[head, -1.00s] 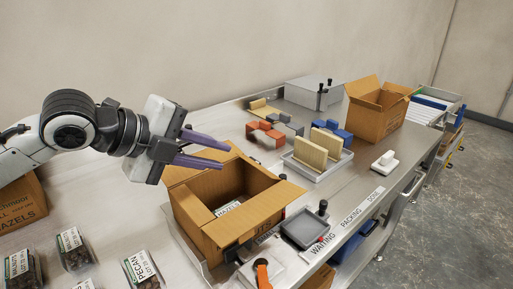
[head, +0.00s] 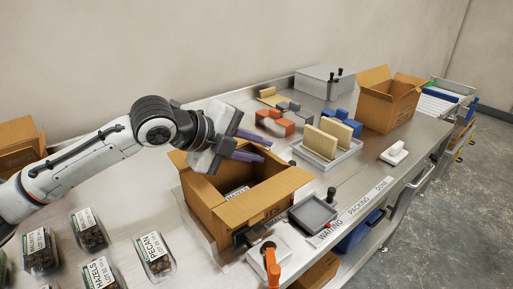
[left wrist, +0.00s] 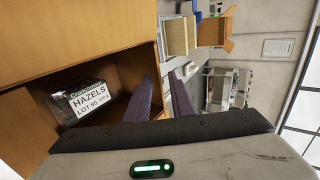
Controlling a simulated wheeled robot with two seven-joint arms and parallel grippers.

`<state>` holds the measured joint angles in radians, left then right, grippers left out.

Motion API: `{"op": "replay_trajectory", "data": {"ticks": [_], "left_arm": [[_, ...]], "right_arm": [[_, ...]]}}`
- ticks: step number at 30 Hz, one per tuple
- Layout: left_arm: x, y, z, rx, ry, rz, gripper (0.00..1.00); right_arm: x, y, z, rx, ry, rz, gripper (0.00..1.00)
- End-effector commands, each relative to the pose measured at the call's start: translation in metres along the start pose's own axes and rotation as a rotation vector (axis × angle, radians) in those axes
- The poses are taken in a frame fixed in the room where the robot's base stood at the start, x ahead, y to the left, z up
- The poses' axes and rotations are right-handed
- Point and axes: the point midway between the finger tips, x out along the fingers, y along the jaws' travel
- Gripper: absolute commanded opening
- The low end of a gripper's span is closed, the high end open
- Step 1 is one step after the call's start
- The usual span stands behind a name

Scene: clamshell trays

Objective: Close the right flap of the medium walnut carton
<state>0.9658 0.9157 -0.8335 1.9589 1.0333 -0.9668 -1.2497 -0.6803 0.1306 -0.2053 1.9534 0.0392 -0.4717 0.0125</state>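An open brown cardboard carton (head: 207,203) stands on the steel bench in the head view. Its near flap (head: 262,203) is folded outward, and part of its far side is hidden behind my gripper. In the left wrist view, a clear tray labelled HAZELS (left wrist: 88,105) lies inside the carton; the carton's own print is too small to read. My left gripper (head: 266,151) has two purple fingers with a gap between them. It hangs above the carton's far right side, empty. The fingers also show in the left wrist view (left wrist: 167,98), beside the carton wall. My right gripper is not in view.
Labelled nut trays (head: 154,256) lie at the front left, with another open carton (head: 18,137) behind. A grey pan (head: 313,212) and an orange-handled device (head: 271,262) stand close to the carton's near right.

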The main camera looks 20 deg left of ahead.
Motion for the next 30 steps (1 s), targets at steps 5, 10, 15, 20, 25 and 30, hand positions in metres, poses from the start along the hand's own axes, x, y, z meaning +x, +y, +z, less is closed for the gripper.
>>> {"op": "replay_trajectory", "data": {"ticks": [5,10,15,20,25,30], "left_arm": [[0.000,0.000,0.000,0.000,0.000,0.000,0.00],[0.001,0.002,0.000,-0.001,0.000,-0.008,0.00],[0.003,0.010,0.000,-0.001,-0.001,-0.094,0.00],[0.000,0.006,0.000,0.000,-0.001,-0.127,0.00],[0.000,0.006,0.000,0.000,-0.001,-0.125,0.00],[0.000,0.006,0.000,0.000,-0.001,-0.125,0.21]], "right_arm": [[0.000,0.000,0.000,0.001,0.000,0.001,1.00],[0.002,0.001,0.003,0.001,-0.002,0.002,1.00],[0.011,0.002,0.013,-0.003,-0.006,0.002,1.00],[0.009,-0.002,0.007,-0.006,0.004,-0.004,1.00],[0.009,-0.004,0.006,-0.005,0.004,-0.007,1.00],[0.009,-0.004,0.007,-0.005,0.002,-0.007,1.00]]}}
